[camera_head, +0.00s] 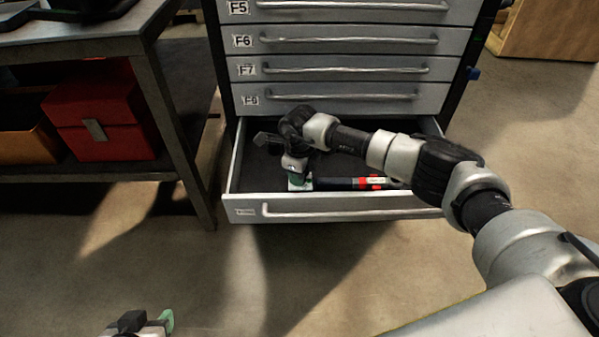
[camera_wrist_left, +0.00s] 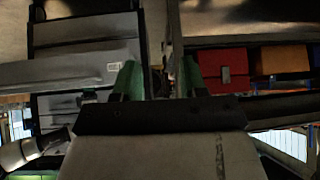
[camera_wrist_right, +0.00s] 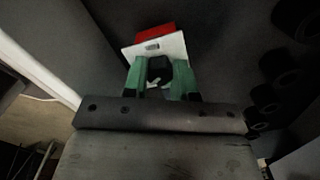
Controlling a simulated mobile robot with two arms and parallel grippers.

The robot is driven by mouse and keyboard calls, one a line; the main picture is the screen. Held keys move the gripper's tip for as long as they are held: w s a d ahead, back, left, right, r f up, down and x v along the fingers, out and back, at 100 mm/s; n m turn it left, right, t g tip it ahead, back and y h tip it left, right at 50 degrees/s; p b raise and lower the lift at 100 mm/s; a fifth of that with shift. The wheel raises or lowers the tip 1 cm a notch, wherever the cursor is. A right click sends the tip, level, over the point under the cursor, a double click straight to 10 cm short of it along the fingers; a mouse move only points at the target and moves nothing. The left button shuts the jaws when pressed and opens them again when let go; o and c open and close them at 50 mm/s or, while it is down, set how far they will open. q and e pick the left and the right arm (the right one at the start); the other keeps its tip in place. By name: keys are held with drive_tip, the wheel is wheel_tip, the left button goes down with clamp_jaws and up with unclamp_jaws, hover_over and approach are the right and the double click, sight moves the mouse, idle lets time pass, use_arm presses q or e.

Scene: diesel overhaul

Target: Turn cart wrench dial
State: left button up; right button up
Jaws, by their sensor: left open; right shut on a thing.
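A wrench (camera_head: 345,183) with a dark shaft and red and white bands lies along the front of the open drawer (camera_head: 245,180). My right gripper (camera_head: 298,181) reaches down into the drawer at the wrench's left end. In the right wrist view the right gripper (camera_wrist_right: 160,72) has its green fingers shut on a small dark part, seemingly of the wrench, with a white and red piece just beyond. The dial itself cannot be made out clearly. My left gripper (camera_head: 146,323) is open and empty at the bottom left, apart from the cart; its fingers also show in the left wrist view (camera_wrist_left: 160,80).
The grey drawer cart (camera_head: 340,50) has its upper drawers closed, with bar handles (camera_head: 345,70). A workbench (camera_head: 75,45) on the left holds a red box (camera_head: 105,115) and an orange bin (camera_head: 30,145) on its lower shelf. The floor before the drawer is clear.

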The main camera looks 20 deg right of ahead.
idle(0.3)
drive_tip(key=o, duration=0.9)
drive_tip(key=shift+o, duration=0.2)
drive_tip(key=shift+r, duration=0.1)
drive_tip(key=shift+r, duration=0.25)
wheel_tip(320, 180, up, 6)
drive_tip(key=shift+f+p, duration=0.1)
drive_tip(key=shift+p, duration=0.75)
use_arm(q)
drive_tip(key=s+a+f+g+y, duration=0.1)
drive_tip(key=s+a+g, duration=0.1)
drive_tip(key=s+g, duration=0.2)
drive_tip(key=shift+s+g+p, duration=0.3)
drive_tip(key=shift+s, duration=0.9)
use_arm(e)
wheel_tip(320, 180, up, 4)
drive_tip(key=shift+r, duration=0.2)
